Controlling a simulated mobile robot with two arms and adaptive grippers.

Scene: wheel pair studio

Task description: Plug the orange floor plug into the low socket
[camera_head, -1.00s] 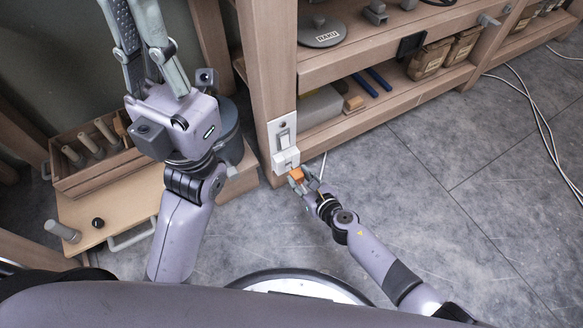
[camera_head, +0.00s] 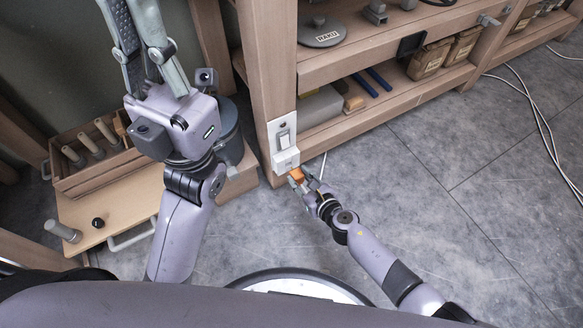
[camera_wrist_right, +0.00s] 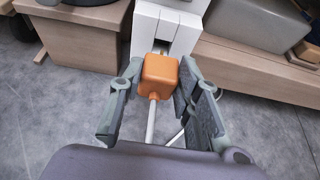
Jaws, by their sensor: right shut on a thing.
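The orange plug (camera_head: 297,175) is between the fingers of my right gripper (camera_head: 304,184), which is shut on it. In the right wrist view the plug (camera_wrist_right: 160,76) sits between the two fingers of the right gripper (camera_wrist_right: 160,100), with its pale cable running back toward the wrist. The low socket (camera_head: 286,159) is a white box at the foot of the wooden post. In the wrist view the socket (camera_wrist_right: 172,25) is straight ahead of the plug; I cannot tell whether the plug's front enters it. My left gripper (camera_head: 144,35) points up, its fingertips cut off by the frame.
A white switch (camera_head: 284,137) is above the socket on the post. The wooden shelf unit (camera_head: 360,125) stands to the right, holding boxes and tools. A tool crate (camera_head: 75,187) stands at left. White cables (camera_head: 540,125) lie on the grey floor, otherwise largely clear at right.

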